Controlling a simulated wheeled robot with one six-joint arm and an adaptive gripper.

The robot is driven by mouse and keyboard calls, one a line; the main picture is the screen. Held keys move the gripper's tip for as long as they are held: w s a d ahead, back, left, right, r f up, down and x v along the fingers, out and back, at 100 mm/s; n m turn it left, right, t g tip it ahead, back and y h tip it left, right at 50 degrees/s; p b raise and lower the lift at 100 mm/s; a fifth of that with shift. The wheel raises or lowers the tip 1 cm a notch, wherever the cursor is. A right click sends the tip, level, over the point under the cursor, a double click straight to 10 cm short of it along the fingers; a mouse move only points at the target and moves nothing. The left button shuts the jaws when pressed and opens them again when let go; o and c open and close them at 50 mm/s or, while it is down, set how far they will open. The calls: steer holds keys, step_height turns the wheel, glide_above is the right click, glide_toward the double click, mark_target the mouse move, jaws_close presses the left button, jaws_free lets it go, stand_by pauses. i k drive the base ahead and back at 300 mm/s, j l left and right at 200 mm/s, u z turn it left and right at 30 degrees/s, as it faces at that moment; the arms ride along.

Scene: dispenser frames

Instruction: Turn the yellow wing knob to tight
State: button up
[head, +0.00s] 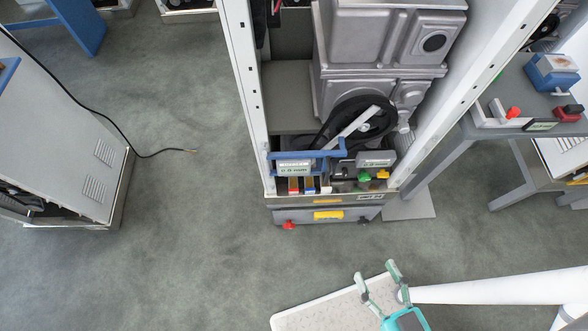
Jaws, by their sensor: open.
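A small yellow piece (382,174), likely the wing knob, sits beside a green one at the lower right front of the open dispenser frame (256,130). It is too small to tell its wing angle or any tight mark. A wider yellow bar (328,215) is on the low front panel below; I cannot tell whether it is a handle or a knob. My gripper (376,271) is open and empty at the lower right of the head view. It is well apart from the dispenser, nearer to me, with its fingers pointing towards it.
A blue bracket (308,155) and a black wheel (360,122) are inside the frame. A red knob (289,225) sticks out low in front. A grey bench (468,128) stands right, a cabinet (60,130) with a loose black cable left. Open floor lies between.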

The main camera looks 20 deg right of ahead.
mark_target(381, 174)
steer(key=l+u, duration=0.1)
steer(key=l, duration=0.35)
steer(key=k+l+u, duration=0.1)
steer(key=l, duration=0.3)
steer(key=k+l+u, duration=0.1)
steer(key=l, duration=0.3)
steer(key=k+l, duration=0.1)
steer(key=l, duration=0.3)
steer(key=k+l+u, duration=0.15)
steer(key=l, duration=0.3)
steer(key=i, duration=0.05)
